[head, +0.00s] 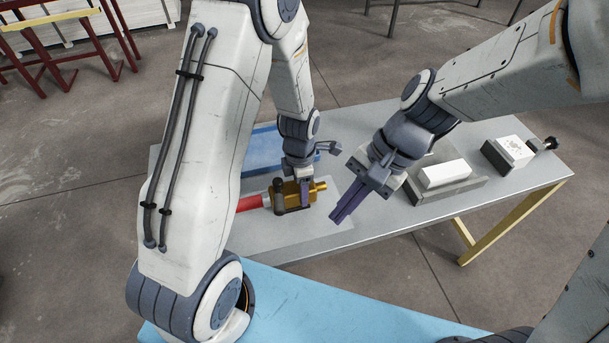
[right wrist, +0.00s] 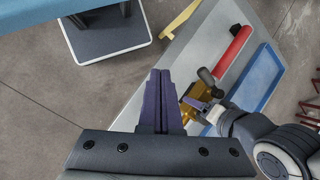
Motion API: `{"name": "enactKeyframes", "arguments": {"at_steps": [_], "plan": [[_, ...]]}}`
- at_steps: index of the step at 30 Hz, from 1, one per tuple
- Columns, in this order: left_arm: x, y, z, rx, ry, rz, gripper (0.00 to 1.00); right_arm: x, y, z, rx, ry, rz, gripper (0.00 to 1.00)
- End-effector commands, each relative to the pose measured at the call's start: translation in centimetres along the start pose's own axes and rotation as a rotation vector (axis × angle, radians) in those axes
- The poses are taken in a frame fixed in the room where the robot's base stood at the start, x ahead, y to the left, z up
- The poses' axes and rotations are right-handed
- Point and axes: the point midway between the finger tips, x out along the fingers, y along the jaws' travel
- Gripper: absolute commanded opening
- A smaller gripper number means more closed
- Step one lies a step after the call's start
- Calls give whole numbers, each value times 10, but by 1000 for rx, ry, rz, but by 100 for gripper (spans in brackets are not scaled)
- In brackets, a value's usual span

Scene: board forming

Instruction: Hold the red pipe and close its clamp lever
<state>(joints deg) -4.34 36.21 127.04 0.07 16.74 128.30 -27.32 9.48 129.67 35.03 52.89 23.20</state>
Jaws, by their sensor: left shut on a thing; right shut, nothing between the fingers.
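The red pipe (head: 250,202) lies on the grey table, its right end meeting a brass-coloured clamp body (head: 318,187). Both also show in the right wrist view, the pipe (right wrist: 233,46) and the brass body (right wrist: 198,90). A dark rounded part (head: 279,209), possibly the clamp lever, sits at the near side of the brass body; I cannot tell its angle. My left gripper (head: 304,191) reaches down from above and is shut on the brass body. My right gripper (head: 337,215) is shut and empty, to the right of the brass body and apart from it.
A blue tray (head: 262,149) lies behind the pipe; it also shows in the right wrist view (right wrist: 262,75). On the right of the table (head: 410,232) are a white block (head: 444,173) on a grey base and a grey device (head: 507,154) with a black knob. A light-blue surface (head: 300,305) is in front.

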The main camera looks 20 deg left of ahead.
Motion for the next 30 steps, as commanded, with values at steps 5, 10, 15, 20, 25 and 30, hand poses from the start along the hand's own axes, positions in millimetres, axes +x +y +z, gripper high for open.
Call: {"name": "enactKeyframes", "arguments": {"at_steps": [5, 10, 15, 20, 25, 30], "plan": [[0, 0, 0, -1, 1, -1, 0, 13, -37, -45, 412, -133, -128, 0], [1, 0, 0, -1, 1, -1, 0, 19, -57, -76, 652, -216, -207, 0], [1, 0, 0, -1, 1, -1, 0, 21, -64, -87, 738, -249, -238, 0], [1, 0, 0, -1, 1, -1, 0, 21, -65, -88, 742, -251, -239, 0], [1, 0, 0, -1, 1, -1, 0, 22, -65, -87, 740, -250, -238, 0], [1, 0, 0, -1, 1, -1, 0, 35, -69, -85, 740, -252, -235, 0]]}}
